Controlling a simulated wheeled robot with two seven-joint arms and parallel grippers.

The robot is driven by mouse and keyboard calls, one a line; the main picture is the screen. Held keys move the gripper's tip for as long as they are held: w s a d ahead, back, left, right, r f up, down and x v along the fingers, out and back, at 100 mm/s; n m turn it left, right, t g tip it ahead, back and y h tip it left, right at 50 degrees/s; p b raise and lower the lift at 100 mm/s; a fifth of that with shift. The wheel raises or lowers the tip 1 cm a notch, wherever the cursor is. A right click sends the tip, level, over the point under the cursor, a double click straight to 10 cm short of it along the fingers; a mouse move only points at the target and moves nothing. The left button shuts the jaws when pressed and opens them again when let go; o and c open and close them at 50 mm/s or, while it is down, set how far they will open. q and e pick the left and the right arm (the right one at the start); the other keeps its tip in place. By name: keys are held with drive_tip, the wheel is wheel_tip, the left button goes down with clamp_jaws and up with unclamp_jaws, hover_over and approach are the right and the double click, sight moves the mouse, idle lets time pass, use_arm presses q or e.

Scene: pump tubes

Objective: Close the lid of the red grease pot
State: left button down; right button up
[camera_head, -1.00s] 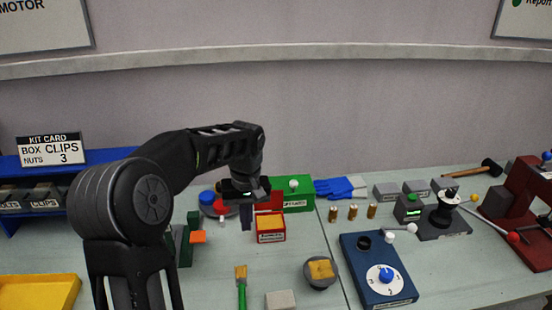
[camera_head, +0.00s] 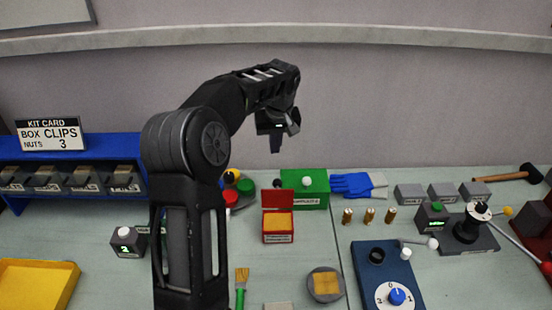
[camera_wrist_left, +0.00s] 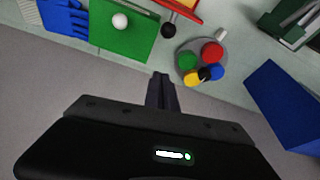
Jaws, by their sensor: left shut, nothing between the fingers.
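The red grease pot (camera_head: 278,238) stands on the bench in the middle of the head view, with yellow grease visible inside. Its lid (camera_head: 277,199) stands open, upright at the back edge. In the left wrist view, part of the red pot (camera_wrist_left: 182,8) shows at the top edge, cut off. My left gripper (camera_head: 276,150) is shut and empty, high above the bench, appearing above the pot in the head view and clear of the lid. Its closed fingers (camera_wrist_left: 161,78) also show in the left wrist view. My right gripper is not in view.
A green box (camera_head: 312,190) with a white knob stands behind and right of the pot. A round tray of coloured knobs (camera_wrist_left: 190,45) is close by. A brush (camera_head: 241,285) and a round dish (camera_head: 325,284) lie in front. A blue dial box (camera_head: 375,270) stands right.

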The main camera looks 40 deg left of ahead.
sight(277, 193)
use_arm(q)
wheel_tip(277, 193, down, 9)
drive_tip(key=s+d, duration=0.1)
idle(0.6)
